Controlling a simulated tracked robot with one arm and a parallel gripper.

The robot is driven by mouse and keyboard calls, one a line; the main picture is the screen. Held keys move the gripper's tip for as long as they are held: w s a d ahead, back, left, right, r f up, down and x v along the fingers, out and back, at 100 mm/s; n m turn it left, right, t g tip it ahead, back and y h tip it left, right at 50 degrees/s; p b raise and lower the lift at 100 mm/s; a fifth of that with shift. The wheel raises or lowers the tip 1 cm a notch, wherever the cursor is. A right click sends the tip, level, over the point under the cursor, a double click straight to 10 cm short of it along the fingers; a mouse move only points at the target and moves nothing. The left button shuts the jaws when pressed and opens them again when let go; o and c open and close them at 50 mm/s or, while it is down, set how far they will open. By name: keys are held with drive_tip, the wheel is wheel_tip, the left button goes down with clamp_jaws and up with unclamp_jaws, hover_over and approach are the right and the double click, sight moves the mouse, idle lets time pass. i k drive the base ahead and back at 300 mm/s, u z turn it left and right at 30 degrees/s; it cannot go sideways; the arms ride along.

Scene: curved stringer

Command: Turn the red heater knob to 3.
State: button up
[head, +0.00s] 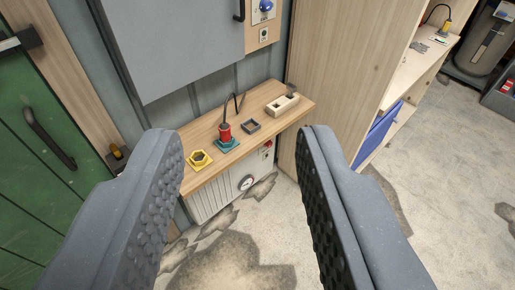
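A white ribbed heater (212,194) stands under a wooden shelf in the head view. A small red knob (267,144) shows at the upper right of its front, just below the shelf edge. Its pointer and any numbers are too small to read. A round white dial (246,183) sits lower on the heater front. My gripper (239,135) is open and empty, its two grey padded fingers wide apart in the foreground. The knob lies beyond the fingers, in the gap between them and nearer the right one. Neither finger appears to touch it.
The wooden shelf (240,155) holds a yellow hex piece (199,159), a red cylinder (225,132) on a teal base, a dark square frame (251,126) and a cream block (282,105). A grey cabinet (175,45) hangs above. A green door (45,150) is left. Stained floor is open in front.

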sight(269, 143)
drive_tip(key=u, duration=0.35)
drive_tip(key=i, duration=0.1)
drive_tip(key=u, duration=2.7)
drive_tip(key=k, duration=1.75)
drive_tip(key=z, duration=1.9)
drive_tip(key=i, duration=0.8)
